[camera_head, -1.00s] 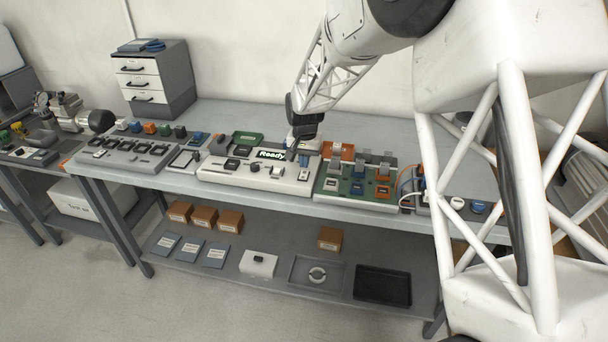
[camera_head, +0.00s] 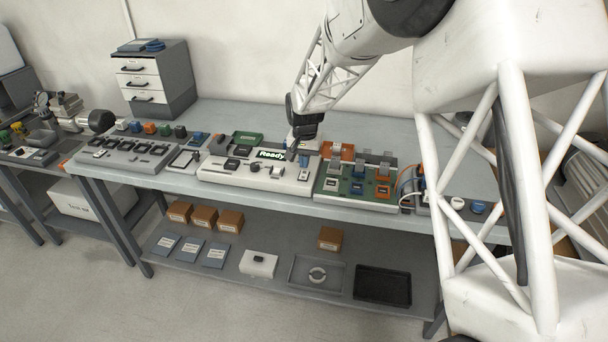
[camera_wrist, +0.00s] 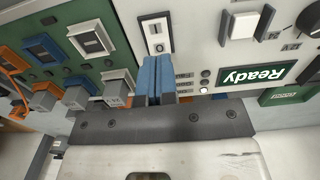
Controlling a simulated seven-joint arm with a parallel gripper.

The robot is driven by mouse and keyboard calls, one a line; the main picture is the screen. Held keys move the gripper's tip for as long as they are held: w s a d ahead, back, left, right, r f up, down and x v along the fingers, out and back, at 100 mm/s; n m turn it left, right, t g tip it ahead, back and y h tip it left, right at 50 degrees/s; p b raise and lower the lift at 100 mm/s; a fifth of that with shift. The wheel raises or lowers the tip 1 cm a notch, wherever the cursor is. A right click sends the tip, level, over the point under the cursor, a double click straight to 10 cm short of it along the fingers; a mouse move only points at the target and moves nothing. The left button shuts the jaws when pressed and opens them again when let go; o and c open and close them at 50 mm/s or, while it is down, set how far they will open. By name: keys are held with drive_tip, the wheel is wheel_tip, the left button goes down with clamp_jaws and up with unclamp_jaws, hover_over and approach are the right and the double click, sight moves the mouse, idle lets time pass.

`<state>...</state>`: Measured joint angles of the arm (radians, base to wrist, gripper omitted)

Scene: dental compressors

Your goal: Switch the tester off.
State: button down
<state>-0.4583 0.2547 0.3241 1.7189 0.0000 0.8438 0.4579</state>
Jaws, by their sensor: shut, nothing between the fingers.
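The tester (camera_head: 228,173) is a long white unit on the bench, with a lit green "Ready" display (camera_head: 271,155). The display appears upside down in the wrist view (camera_wrist: 252,74). A white switch in a black frame (camera_wrist: 156,35) sits on the tester's end beside the green board. A small dark mark shows on the switch face. My gripper (camera_wrist: 156,62) is shut and empty, its blue fingertips together just at the near end of the switch frame. I cannot tell whether they touch it. In the head view my gripper (camera_head: 293,152) is over the tester's right end.
A green board (camera_head: 350,186) with grey levers and blue and orange parts adjoins the tester on the right. A grey tray of dark fixtures (camera_head: 125,153) stands to the left. A drawer cabinet (camera_head: 155,78) is at the back left. The bench behind is mostly clear.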

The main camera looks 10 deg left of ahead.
sight(305, 172)
drive_tip(key=shift+f, duration=1.3)
idle(1.4)
drive_tip(key=shift+r, duration=0.1)
drive_tip(key=shift+r, duration=3.4)
